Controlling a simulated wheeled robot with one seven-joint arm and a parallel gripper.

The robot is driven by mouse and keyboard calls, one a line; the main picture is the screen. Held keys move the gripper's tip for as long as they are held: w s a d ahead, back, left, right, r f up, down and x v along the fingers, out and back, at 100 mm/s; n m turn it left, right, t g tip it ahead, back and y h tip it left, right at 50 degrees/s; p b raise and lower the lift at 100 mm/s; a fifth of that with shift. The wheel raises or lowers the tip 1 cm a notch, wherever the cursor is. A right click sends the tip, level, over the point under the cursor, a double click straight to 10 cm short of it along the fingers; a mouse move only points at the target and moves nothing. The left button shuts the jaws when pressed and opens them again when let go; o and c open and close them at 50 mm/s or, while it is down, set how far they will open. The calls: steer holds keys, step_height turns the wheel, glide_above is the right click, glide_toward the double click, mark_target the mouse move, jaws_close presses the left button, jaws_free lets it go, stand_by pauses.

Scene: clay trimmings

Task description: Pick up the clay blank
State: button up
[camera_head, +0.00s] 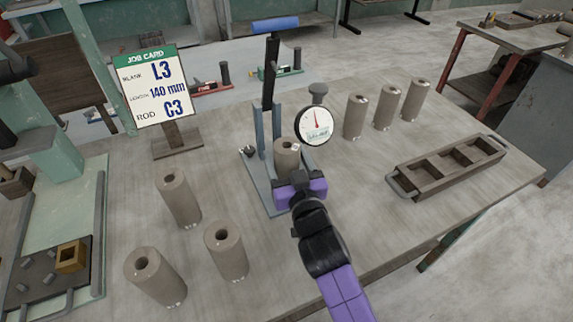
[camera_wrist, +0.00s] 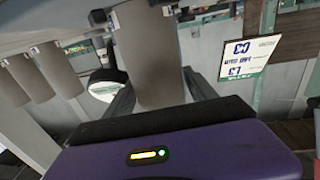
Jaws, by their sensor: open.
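A clay blank (camera_head: 286,154), a grey-brown cylinder with a hole in its top, stands upright in the gauge stand (camera_head: 262,188). My gripper (camera_head: 292,180) is open at its near side, low on the blank, and hides its lower part. In the wrist view the same blank (camera_wrist: 149,55) rises just beyond the purple gripper body, between two dark bars. I cannot tell whether the fingers touch it. Other blanks stand upright: three at front left, one of them here (camera_head: 226,250), and three at back right, one of them here (camera_head: 386,106).
The job card (camera_head: 155,85) reads blank L3, length 140 mm, rod C3. A round dial (camera_head: 315,125) and a blue-handled lever (camera_head: 275,25) adjoin the held-up blank. An empty compartmented tray (camera_head: 398,180) lies right. Bare tabletop shows between the stand and tray.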

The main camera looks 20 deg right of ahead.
steer(key=shift+w+d, duration=0.1)
steer(key=shift+w, duration=0.85)
jaws_close()
steer(key=shift+r, duration=0.1)
steer(key=shift+r, duration=0.1)
steer(key=shift+r, duration=1.5)
steer(key=shift+s+r, duration=0.15)
steer(key=shift+s, duration=0.15)
steer(key=b, duration=0.1)
glide_toward(283, 142)
steer(key=s, duration=0.6)
steer(key=shift+f, duration=0.5)
